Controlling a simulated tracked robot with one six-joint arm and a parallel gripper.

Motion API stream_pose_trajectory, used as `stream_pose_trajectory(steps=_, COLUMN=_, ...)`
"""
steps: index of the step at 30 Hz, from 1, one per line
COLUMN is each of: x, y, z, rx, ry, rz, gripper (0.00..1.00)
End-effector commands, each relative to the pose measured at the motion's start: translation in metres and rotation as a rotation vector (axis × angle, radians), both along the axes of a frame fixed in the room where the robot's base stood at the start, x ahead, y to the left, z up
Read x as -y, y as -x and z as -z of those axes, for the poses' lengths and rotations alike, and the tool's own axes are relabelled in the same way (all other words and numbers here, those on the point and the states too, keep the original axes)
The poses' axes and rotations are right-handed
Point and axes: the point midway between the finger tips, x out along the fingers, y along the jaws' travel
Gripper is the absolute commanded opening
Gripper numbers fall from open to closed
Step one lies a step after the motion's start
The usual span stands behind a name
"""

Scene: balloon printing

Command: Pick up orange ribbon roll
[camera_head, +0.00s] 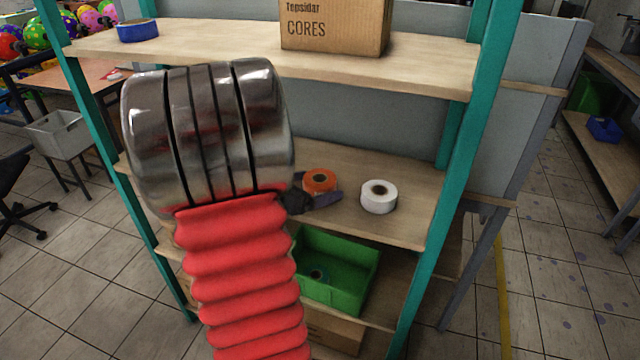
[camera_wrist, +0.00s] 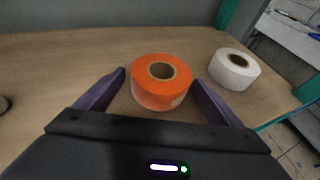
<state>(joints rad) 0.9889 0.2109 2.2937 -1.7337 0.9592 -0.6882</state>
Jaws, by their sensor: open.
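The orange ribbon roll (camera_head: 320,180) lies flat on the middle shelf (camera_head: 405,228). In the wrist view the orange ribbon roll (camera_wrist: 161,88) sits between the two purple fingers of my gripper (camera_wrist: 162,92). The fingers are spread, one on each side of the roll, with a gap on both sides. In the head view my gripper (camera_head: 318,196) is partly hidden behind my arm, with a purple finger showing beside the roll.
A white roll (camera_head: 378,196) stands just right of the orange one, also in the wrist view (camera_wrist: 234,69). A cardboard box (camera_head: 335,28) and a blue roll (camera_head: 138,31) are on the shelf above. A green bin (camera_head: 345,270) is below. Teal posts (camera_head: 460,140) frame the rack.

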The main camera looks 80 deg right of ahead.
Motion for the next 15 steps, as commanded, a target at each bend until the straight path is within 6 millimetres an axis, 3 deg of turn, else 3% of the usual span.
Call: stream_pose_trajectory(steps=15, x=-0.0002, y=-0.0003, z=0.0000, rx=0.000, ry=0.000, rz=0.000, gripper=0.55)
